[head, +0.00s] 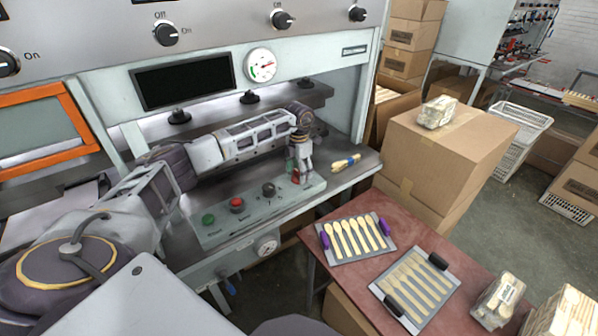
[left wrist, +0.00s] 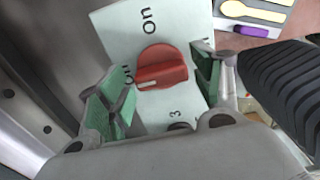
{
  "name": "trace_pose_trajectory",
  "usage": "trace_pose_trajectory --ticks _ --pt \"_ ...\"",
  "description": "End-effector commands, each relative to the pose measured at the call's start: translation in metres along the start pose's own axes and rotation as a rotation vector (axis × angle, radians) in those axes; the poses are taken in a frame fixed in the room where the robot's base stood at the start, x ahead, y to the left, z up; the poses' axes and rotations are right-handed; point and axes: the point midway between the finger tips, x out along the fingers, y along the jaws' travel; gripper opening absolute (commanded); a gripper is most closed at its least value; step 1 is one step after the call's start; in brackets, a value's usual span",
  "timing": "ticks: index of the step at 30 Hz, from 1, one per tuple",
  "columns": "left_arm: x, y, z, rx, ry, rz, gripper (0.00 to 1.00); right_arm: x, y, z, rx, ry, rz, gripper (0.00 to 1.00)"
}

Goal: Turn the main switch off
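The main switch is a red rotary knob (left wrist: 162,68) on a pale plate with "On" printed beside it. A white mark on the knob points left in the left wrist view, toward a label partly hidden by a finger. In the head view a bit of red (head: 295,178) shows below my gripper at the right end of the control panel (head: 235,228). My left gripper (head: 300,175) points down over it. In the left wrist view its green-padded fingers (left wrist: 160,88) are open, one on each side of the knob; contact is unclear. My right gripper is out of view.
The panel also has a green button (head: 208,219), a red button (head: 237,204) and a black knob (head: 268,189). The press frame stands behind and above. A red table (head: 330,283) with trays of wooden spoons is at front right. Boxes (head: 440,160) stand behind it.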

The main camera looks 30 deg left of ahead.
Motion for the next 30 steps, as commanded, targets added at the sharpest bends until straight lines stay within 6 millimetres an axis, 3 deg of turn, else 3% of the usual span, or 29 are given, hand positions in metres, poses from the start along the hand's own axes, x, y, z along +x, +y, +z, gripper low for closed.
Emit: trace_pose_trajectory --ticks 6,10,17,30 --pt "0.001 -0.001 0.0 0.002 0.002 -0.001 0.73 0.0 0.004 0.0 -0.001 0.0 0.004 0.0" --pt "0.001 -0.001 0.0 0.002 0.002 -0.001 0.73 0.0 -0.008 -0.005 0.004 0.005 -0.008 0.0" --pt "-0.008 -0.001 0.0 0.003 0.001 -0.001 0.73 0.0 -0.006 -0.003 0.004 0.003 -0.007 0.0" --pt "-0.065 -0.001 0.0 0.003 0.0 0.0 0.73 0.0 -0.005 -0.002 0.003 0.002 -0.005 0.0"
